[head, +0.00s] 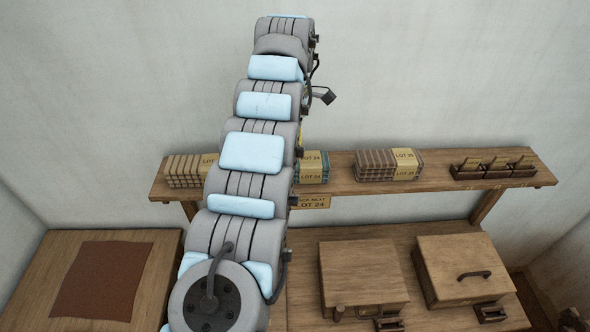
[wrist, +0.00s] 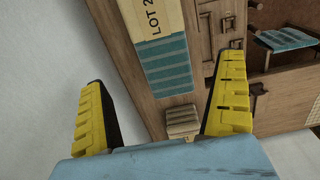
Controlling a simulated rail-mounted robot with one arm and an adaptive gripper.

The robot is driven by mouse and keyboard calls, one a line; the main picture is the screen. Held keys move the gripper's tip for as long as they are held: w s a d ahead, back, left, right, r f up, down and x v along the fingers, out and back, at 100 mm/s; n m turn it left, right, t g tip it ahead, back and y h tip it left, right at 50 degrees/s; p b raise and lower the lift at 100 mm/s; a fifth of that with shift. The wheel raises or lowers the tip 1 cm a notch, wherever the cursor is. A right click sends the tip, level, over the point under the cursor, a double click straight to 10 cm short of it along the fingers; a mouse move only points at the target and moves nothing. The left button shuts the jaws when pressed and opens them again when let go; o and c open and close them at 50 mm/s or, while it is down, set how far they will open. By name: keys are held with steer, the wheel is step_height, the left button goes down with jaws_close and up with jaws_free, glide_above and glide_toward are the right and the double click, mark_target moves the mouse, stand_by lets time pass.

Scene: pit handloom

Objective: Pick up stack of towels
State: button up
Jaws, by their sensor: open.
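A teal-striped stack of towels with a yellow "LOT 24" band (head: 313,168) sits on the wall shelf, its left part hidden by my arm. In the wrist view a teal-striped stack with a yellow band (wrist: 166,62) lies on the wood between and beyond my fingers. My gripper (wrist: 163,72) is open and empty, its yellow fingers spread to either side. In the head view the gripper is hidden. A beige-and-brown striped stack (head: 186,171) is left on the shelf, and a brown striped "LOT 25" stack (head: 390,165) is right.
The shelf (head: 440,176) carries small dark holders with tags (head: 493,167) at its right. A "LOT 24" sign (head: 310,202) hangs at its front edge. Below stand two wooden boxes (head: 362,273) (head: 465,268). A brown cloth (head: 103,281) lies on the left table. The wall is close behind.

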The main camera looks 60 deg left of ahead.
mark_target(315, 167)
steer(key=shift+f+p, duration=0.8)
steer(key=shift+f, duration=2.4)
steer(key=f, duration=0.1)
steer(key=f+p, duration=0.1)
steer(key=f, duration=0.1)
steer(key=shift+w+d+f+p, duration=0.1)
steer(key=shift+d+f+p, duration=0.15)
steer(key=shift+f+p, duration=0.1)
steer(key=shift+f, duration=0.65)
steer(key=shift+c, duration=0.3)
steer(key=c, duration=1.1)
